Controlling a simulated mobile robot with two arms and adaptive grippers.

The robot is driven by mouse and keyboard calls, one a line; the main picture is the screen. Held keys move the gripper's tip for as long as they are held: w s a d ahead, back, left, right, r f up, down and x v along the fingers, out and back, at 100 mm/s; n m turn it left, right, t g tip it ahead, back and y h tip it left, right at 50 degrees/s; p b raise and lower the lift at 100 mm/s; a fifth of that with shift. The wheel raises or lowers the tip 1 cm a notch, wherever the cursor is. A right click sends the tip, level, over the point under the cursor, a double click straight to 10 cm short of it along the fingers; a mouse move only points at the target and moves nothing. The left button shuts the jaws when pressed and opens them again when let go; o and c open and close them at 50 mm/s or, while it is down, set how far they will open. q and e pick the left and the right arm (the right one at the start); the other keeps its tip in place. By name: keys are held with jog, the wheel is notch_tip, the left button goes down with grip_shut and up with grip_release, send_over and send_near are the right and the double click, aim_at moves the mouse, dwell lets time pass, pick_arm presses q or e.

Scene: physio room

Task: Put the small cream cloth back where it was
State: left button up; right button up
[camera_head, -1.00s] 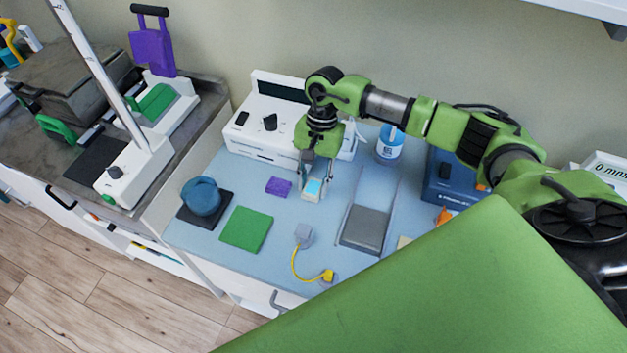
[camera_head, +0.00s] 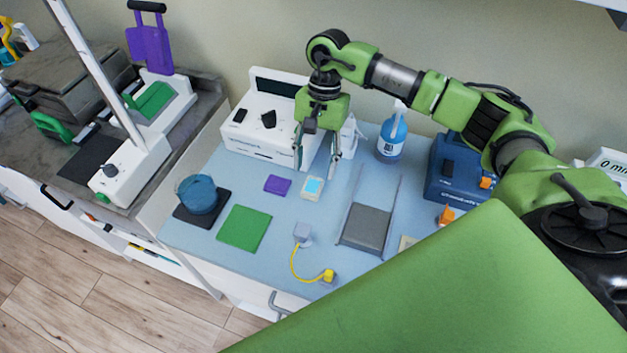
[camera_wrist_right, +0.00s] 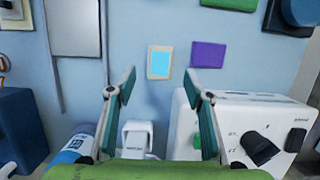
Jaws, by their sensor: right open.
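A small flat cream piece (camera_head: 312,188) with a light-blue square in its middle lies on the pale blue table top. It also shows in the right wrist view (camera_wrist_right: 150,62), flat and clear of other things. Another small cream patch (camera_head: 405,243) lies further right, partly hidden behind a green surface in the foreground; I cannot tell which of the two is the cloth. My right gripper (camera_head: 319,165) is open and empty above the table, beyond the blue-centred piece. In the wrist view both fingers (camera_wrist_right: 160,86) are apart with nothing between them. My left gripper is out of view.
A purple pad (camera_head: 278,184) and a green pad (camera_head: 245,228) lie nearby. A white device (camera_head: 262,142) stands close behind the gripper, with a spray bottle (camera_head: 391,138) to the right.

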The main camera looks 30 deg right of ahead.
jog(key=b+v, duration=0.1)
jog(key=v, duration=0.5)
jog(key=shift+r, duration=0.2)
